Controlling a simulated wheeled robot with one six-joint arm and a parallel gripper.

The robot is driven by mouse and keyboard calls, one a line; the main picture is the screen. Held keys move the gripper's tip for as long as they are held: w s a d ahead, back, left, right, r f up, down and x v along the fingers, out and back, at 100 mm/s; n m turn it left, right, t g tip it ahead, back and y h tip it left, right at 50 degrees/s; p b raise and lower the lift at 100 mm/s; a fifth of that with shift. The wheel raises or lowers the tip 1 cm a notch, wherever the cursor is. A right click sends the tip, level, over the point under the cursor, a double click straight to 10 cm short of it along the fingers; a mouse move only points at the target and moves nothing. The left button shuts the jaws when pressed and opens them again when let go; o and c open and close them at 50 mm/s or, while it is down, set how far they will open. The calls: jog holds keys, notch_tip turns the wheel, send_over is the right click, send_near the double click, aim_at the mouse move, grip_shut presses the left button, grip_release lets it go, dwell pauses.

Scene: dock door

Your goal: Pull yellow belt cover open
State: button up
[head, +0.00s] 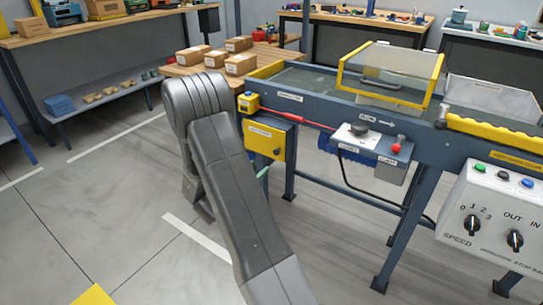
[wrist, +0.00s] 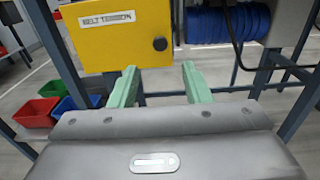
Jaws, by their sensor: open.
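A yellow cover marked BELT TENSION (head: 264,140) hangs on the conveyor's left end, under the frame. It has a round dark knob low on its right side. In the wrist view this yellow cover (wrist: 112,40) is at top centre-left, and its knob (wrist: 160,43) is near its lower right. The cover looks shut. My gripper (wrist: 158,68) is open and empty, with its two green fingers at the cover's lower edge in the picture. The knob appears above the gap between the fingertips; contact is not visible. In the head view my arm hides most of my gripper.
A yellow-framed clear guard (head: 392,78) stands over the belt. Conveyor legs flank the area. Red bin (wrist: 36,112) stands lower left.

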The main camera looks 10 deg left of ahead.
aim_at(275, 152)
jog(key=x, duration=1)
jog(key=shift+b, duration=0.4)
jog(key=shift+f, duration=0.1)
jog(key=shift+c, duration=0.2)
grip_shut()
